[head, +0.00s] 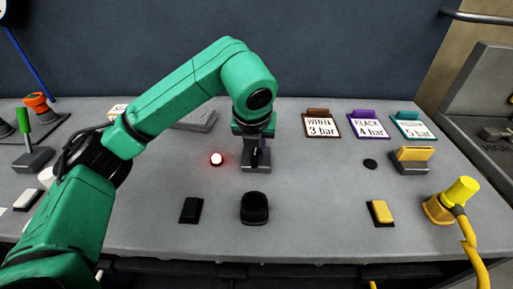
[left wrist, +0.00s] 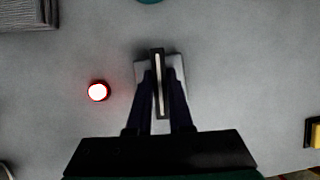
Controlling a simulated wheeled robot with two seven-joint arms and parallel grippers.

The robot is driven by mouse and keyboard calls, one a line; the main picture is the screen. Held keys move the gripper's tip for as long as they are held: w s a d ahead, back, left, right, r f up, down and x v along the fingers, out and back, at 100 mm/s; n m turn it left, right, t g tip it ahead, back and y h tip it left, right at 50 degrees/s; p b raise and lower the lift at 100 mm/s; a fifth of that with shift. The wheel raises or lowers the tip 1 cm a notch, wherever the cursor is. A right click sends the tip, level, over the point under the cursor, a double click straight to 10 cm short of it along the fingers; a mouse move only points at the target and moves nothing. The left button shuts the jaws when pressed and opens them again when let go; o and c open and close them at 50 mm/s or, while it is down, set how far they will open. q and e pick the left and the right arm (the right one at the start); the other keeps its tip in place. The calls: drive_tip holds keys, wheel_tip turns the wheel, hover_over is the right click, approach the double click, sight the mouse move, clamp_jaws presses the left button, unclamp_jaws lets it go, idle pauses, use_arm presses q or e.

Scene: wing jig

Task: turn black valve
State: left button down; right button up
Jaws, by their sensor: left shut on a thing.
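The black valve (head: 256,167) stands on the grey bench near the middle, on a small grey base. My left gripper (head: 257,145) comes down on it from above, and in the left wrist view my left gripper (left wrist: 161,100) has one dark finger on each side of the thin valve handle (left wrist: 158,65). It is shut on the handle. The handle's long side runs nearly up and down in the left wrist view. The fingers and wrist hide part of the valve in the head view. My right gripper is not in view.
A lit red-white lamp (head: 217,159) is left of the valve. A black rocker switch (head: 191,210) and a black knob-like part (head: 254,208) lie in front. A yellow valve (head: 411,158), yellow switch (head: 380,212) and yellow hose fitting (head: 447,200) are right. Label cards (head: 322,126) stand behind.

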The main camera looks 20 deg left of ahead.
use_arm(q)
drive_tip(key=shift+r+n+y, duration=0.1)
drive_tip(key=shift+n+y, duration=0.2)
drive_tip(key=shift+n, duration=0.2)
drive_tip(key=c, duration=0.8)
unclamp_jaws()
drive_tip(key=p+v, duration=0.1)
drive_tip(key=v, duration=1.3)
drive_tip(key=shift+s+r+p, duration=0.1)
drive_tip(key=shift+r+p, duration=0.15)
drive_tip(key=shift+p, duration=0.05)
